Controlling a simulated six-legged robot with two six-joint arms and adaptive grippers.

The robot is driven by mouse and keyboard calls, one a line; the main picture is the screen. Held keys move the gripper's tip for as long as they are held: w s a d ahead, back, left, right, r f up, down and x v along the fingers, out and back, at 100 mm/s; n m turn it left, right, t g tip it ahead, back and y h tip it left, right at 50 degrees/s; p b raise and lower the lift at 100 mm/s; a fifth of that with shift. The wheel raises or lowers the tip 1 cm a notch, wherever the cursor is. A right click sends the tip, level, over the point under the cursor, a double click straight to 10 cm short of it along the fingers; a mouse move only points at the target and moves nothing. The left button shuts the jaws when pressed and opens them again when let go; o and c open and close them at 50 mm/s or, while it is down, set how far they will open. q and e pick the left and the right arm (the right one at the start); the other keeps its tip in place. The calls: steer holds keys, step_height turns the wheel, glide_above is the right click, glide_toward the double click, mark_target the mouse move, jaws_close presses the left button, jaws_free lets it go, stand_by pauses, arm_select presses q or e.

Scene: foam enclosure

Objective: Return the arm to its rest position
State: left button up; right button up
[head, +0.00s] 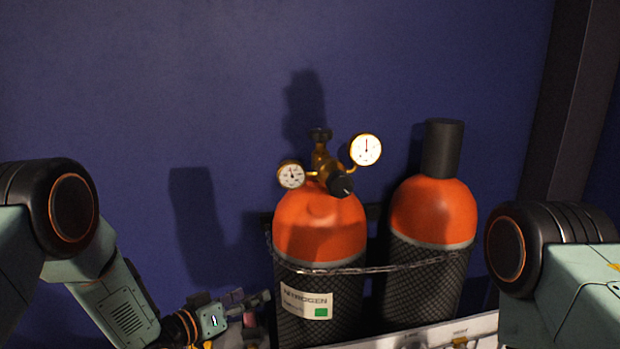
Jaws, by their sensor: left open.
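My left arm comes in from the left and bends down to the bottom of the head view. My left gripper (250,304) is at the bottom, just left of the nitrogen cylinder, with its jaws open. I see nothing held in it, though its lower part is dim. My right arm shows at the right edge as a dark joint and a pale green link. The right gripper is out of view.
Two orange-topped gas cylinders stand against the blue wall (130,80): the nitrogen cylinder (320,225) with a brass regulator (322,165) and two gauges, and a capped cylinder (433,210). A chain (400,266) spans both. A pale labelled edge (430,335) runs below. A dark post (570,100) stands right.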

arm_select(q)
steer(key=s+a+f+n+g+y, duration=0.25)
steer(key=s+f+y, duration=0.25)
steer(key=s+f, duration=0.75)
steer(key=s+a+f+g+y, duration=0.2)
steer(key=s+g, duration=0.1)
steer(key=s, duration=0.8)
steer(key=s+a+f+g+y, duration=0.1)
steer(key=s+a+f+g, duration=0.2)
steer(key=s, duration=0.7)
steer(key=s+a+f+g+y, duration=0.2)
steer(key=s+g, duration=0.2)
steer(key=s, duration=0.7)
step_height(320, 180, down, 24)
steer(key=b, duration=2.5)
steer(key=shift+w+f, duration=0.15)
steer(key=shift+w, duration=0.05)
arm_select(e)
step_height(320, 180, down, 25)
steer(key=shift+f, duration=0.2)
arm_select(q)
steer(key=shift+n, duration=0.25)
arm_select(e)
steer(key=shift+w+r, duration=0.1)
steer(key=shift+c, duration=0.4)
